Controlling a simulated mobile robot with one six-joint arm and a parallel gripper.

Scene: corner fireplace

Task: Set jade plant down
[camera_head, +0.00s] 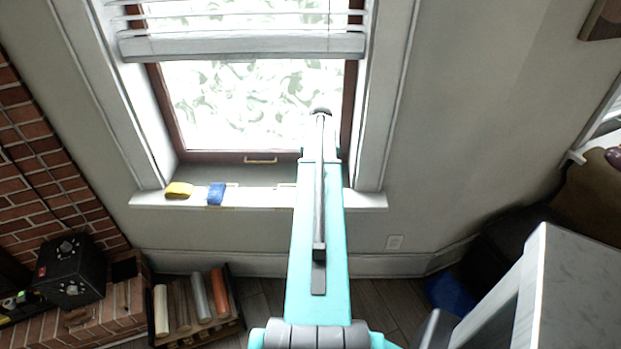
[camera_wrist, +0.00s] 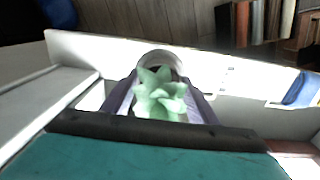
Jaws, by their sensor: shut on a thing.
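The jade plant (camera_wrist: 160,98), pale green with pointed leaves, shows in the middle of the wrist view. My gripper (camera_wrist: 160,90) is shut on it, with a purple-grey finger on either side. A rounded pale grey rim (camera_wrist: 160,57) shows just behind the leaves; I cannot tell whether it is the plant's pot. The plant is over or in front of the white window sill (camera_wrist: 245,100), and whether it touches the sill is unclear. In the head view the sill (camera_head: 255,199) runs below the window, and my arm hides the plant and gripper.
A yellow item (camera_head: 178,190) and a blue item (camera_head: 216,194) lie on the sill's left part. The sill between the blue item and my arm looks mostly clear. A book rack (camera_head: 195,305) and a black box (camera_head: 70,272) stand lower left. A white-topped surface (camera_head: 570,290) is at right.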

